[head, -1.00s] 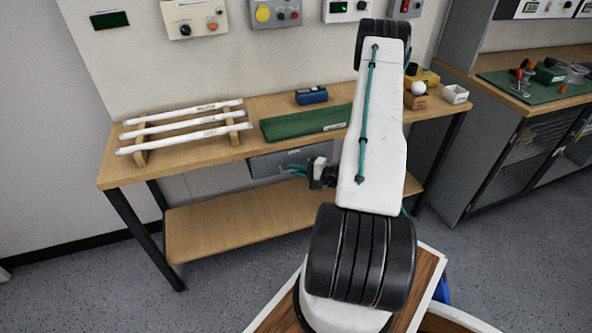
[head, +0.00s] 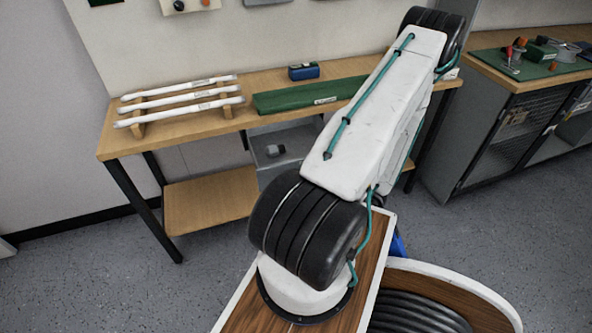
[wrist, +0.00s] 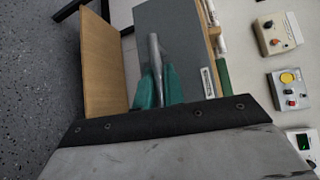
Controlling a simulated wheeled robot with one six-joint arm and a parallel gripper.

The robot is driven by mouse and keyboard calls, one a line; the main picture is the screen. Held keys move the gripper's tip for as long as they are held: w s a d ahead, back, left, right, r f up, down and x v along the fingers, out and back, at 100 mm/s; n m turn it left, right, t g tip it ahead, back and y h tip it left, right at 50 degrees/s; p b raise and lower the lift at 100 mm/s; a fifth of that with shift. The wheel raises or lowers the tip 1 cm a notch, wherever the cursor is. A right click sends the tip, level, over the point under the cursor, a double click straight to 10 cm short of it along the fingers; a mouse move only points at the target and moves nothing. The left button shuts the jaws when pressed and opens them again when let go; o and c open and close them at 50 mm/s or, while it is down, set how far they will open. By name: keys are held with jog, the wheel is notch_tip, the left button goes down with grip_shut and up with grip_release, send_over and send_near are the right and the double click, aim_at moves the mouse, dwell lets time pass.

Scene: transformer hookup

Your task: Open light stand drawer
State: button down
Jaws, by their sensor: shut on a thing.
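The light stand is a wooden-topped bench (head: 185,119) with a lower shelf. In the wrist view the grey drawer front (wrist: 182,35) carries a grey bar handle (wrist: 154,46). My gripper (wrist: 157,78) has teal fingers on both sides of that bar and is shut on it. In the head view my arm hides the gripper and the right part of the drawer.
White tubes (head: 180,98) rest on a wooden rack at the bench's left. A green box (head: 310,95) and a blue device (head: 303,72) are on the top. A grey cabinet bench (head: 490,130) stands at right. The floor left of my base is clear.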

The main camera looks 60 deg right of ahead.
jog(key=shift+s+a, duration=0.95)
jog(key=shift+s, duration=0.05)
jog(key=c, duration=1.5)
grip_release()
jog(key=s+r, duration=0.1)
jog(key=s, duration=0.6)
jog(key=shift+s, duration=0.35)
